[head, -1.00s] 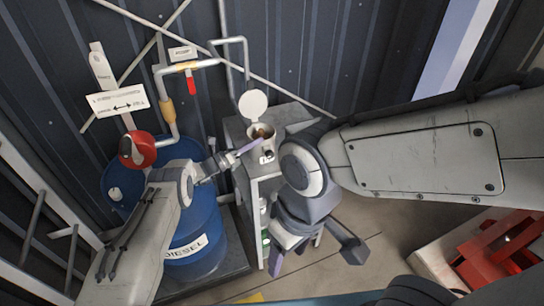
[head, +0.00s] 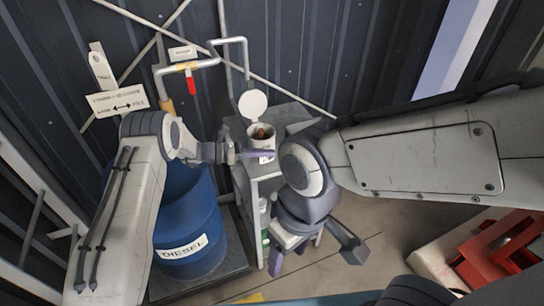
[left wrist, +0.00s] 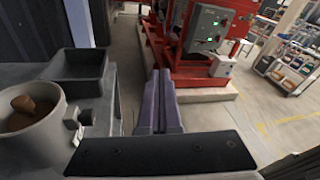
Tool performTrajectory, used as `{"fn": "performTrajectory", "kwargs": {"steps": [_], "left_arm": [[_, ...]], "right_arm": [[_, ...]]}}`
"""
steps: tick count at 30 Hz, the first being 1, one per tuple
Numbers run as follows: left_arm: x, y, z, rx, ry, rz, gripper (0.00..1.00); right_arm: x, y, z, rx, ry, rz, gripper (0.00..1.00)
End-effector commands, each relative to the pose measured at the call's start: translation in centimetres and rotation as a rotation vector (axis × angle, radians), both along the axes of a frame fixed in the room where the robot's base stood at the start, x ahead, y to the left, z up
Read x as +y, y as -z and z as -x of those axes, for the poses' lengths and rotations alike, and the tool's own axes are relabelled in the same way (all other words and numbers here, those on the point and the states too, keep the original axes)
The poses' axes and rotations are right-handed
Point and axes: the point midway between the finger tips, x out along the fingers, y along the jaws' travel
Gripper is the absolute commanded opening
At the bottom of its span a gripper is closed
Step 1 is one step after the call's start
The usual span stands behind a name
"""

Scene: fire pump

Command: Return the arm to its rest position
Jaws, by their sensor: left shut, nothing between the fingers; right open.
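My left arm comes in from the left over the blue diesel drum (head: 190,240). Its gripper (head: 268,153) points right, in front of the pale pot (head: 259,134) on the grey cabinet. In the left wrist view the purple fingers (left wrist: 158,100) are together with nothing between them, to the right of the pot (left wrist: 32,118). My right arm comes in from the right. Its gripper (head: 313,256) hangs low in front of the cabinet, fingers wide apart and empty.
The grey cabinet (head: 290,113) stands against the dark wall. A white pipe with a red handle (head: 190,86) runs above the drum. A dark open box (left wrist: 77,72) sits near the pot. Red machinery (left wrist: 195,50) stands beyond the fingers, with open floor (left wrist: 275,130) to the right.

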Motion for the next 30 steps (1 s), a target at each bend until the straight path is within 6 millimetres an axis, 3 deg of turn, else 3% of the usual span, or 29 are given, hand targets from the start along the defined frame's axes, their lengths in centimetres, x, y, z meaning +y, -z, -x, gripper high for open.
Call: {"fn": "performTrajectory", "kwargs": {"steps": [6,19,23,30], "left_arm": [[-1.3,-1.2,2.5,-0.083,0.099,-0.084,0.00],[-1.1,-1.9,4.4,-0.155,0.173,-0.183,0.00],[1.3,-2.4,7.7,-0.278,0.291,-0.382,0.00],[10.2,-3.8,16.3,-0.660,0.676,-0.832,0.00]], "right_arm": [[0.0,0.0,0.0,0.000,0.000,0.000,0.62],[0.0,0.0,0.0,-0.001,-0.010,0.000,0.62],[0.0,0.0,0.0,-0.001,-0.009,0.000,0.62],[0.0,0.0,0.0,-0.001,-0.009,0.000,0.62]]}}
